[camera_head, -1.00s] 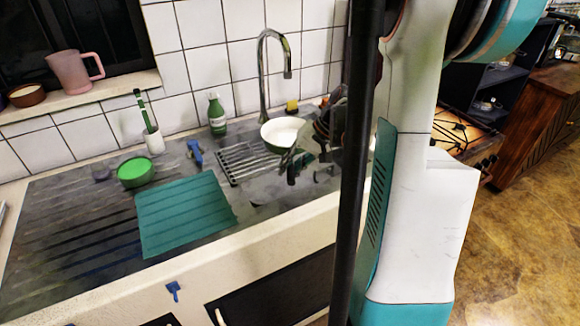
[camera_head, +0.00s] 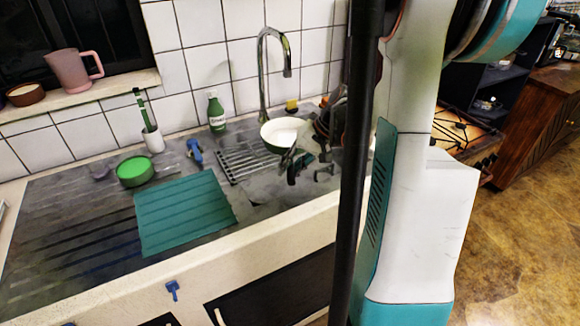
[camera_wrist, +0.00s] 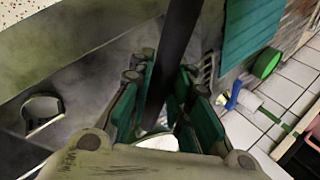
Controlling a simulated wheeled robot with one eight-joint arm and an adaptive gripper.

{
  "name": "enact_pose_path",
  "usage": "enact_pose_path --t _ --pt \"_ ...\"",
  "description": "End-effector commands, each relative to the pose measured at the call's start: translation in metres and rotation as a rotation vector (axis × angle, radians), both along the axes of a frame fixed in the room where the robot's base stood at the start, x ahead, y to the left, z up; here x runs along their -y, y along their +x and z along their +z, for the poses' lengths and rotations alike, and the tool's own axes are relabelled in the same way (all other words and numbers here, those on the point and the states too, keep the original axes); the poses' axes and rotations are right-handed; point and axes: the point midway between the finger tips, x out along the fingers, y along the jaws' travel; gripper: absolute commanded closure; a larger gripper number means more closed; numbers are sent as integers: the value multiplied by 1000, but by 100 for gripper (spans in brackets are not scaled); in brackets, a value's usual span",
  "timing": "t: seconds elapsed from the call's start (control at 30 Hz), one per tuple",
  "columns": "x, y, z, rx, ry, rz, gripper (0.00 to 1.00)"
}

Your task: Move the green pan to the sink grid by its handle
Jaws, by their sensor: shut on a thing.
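The green pan (camera_head: 272,146) has a white inside. In the head view it is at the far right end of the metal sink grid (camera_head: 232,166), overlapping it. I cannot tell whether it rests on the grid or hangs just above it. My gripper (camera_head: 298,161) is at the pan's near right side, shut on its dark handle. In the wrist view, the handle (camera_wrist: 181,45) runs between the fingers of my gripper (camera_wrist: 160,105), and a little of the pan's white inside (camera_wrist: 158,142) shows below. Most of the pan is hidden there.
A teal mat (camera_head: 185,212) lies left of the grid. A green bowl (camera_head: 135,171), a blue-handled tool (camera_head: 194,152) and a green bottle (camera_head: 216,111) stand nearby. The tall faucet (camera_head: 263,80) rises behind the pan. Bare counter lies at the left.

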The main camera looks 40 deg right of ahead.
Motion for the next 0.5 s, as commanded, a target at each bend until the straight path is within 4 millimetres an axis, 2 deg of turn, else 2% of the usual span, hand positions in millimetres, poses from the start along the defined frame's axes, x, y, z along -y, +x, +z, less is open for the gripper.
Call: enact_pose_path --t 0.5 --pt "0 0 -8 2 0 0 100"
